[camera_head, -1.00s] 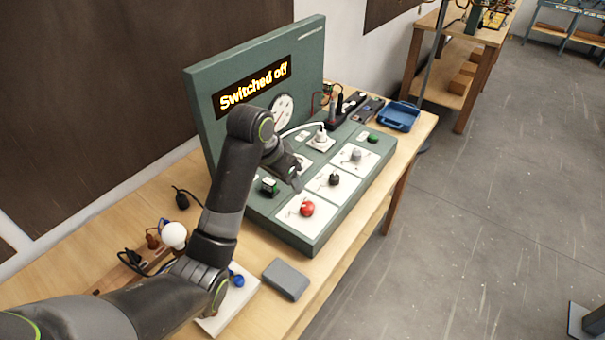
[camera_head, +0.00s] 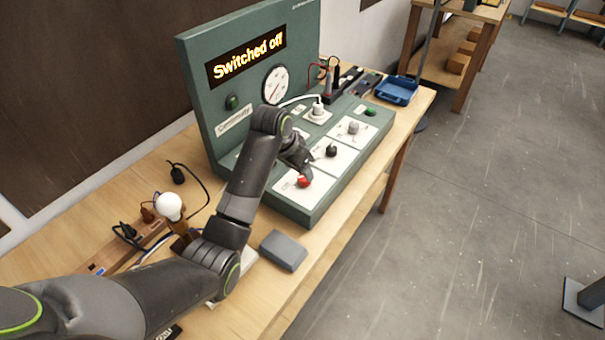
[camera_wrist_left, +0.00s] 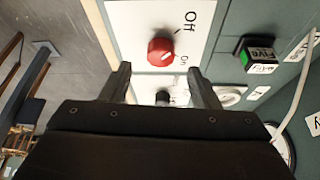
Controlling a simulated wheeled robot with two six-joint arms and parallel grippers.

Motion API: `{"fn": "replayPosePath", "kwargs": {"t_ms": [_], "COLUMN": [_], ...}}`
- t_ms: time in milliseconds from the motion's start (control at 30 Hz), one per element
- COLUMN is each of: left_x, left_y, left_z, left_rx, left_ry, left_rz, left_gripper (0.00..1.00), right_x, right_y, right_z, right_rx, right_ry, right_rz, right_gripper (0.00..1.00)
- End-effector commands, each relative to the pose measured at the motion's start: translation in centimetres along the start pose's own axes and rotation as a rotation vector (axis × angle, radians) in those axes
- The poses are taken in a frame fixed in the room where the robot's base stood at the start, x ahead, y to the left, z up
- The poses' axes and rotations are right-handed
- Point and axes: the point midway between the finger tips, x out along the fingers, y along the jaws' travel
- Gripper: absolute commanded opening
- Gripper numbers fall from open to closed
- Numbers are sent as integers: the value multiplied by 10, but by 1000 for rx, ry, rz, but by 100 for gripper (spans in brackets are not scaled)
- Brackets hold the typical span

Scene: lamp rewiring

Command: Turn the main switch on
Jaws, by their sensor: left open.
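The main switch is a red knob (camera_head: 303,181) on a white plate at the near end of the green test panel (camera_head: 318,213). In the left wrist view the red knob (camera_wrist_left: 160,51) sits beyond the fingertips, with "Off" and "On" printed beside it. Its white mark points toward the "Off" side. My left gripper (camera_wrist_left: 160,80) is open and empty, its two fingers on either side of the knob's line, apart from it. In the head view the left gripper (camera_head: 302,170) is just above the knob. The panel's display (camera_head: 247,58) reads "Switched off". My right gripper is not in view.
A black knob (camera_head: 331,151) and a grey knob (camera_head: 353,128) sit on plates farther along the panel. A grey box (camera_head: 283,250) lies on the bench in front. A light bulb (camera_head: 168,206) and cables are at the left. A blue tray (camera_head: 397,91) is at the far end.

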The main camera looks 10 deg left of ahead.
Motion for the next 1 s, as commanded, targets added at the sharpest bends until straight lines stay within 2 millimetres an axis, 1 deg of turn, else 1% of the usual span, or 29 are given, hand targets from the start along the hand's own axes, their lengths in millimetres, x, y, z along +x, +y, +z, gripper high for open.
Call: {"fn": "replayPosePath", "kwargs": {"t_ms": [100, 200, 267, 433, 733, 767, 1000], "left_x": [20, 32, 38, 48, 49, 49, 49], "left_y": [1, 0, 0, 0, 0, 0, 0], "left_z": [0, 0, -1, 0, 0, 0, 0], "left_rx": [0, 0, 0, 1, 1, 1, 1], "left_ry": [-2, -1, 0, 0, 2, 2, 2], "left_rz": [1, 0, 0, -1, -1, -1, -1], "left_gripper": [55, 55, 55, 55, 55, 53, 21], "right_x": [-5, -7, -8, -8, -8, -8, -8], "right_y": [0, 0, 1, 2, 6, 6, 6], "right_z": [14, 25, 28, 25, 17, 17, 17], "right_rx": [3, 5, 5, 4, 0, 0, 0], "right_ry": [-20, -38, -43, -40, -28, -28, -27], "right_rz": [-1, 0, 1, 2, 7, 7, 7], "right_gripper": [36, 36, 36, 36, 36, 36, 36]}}
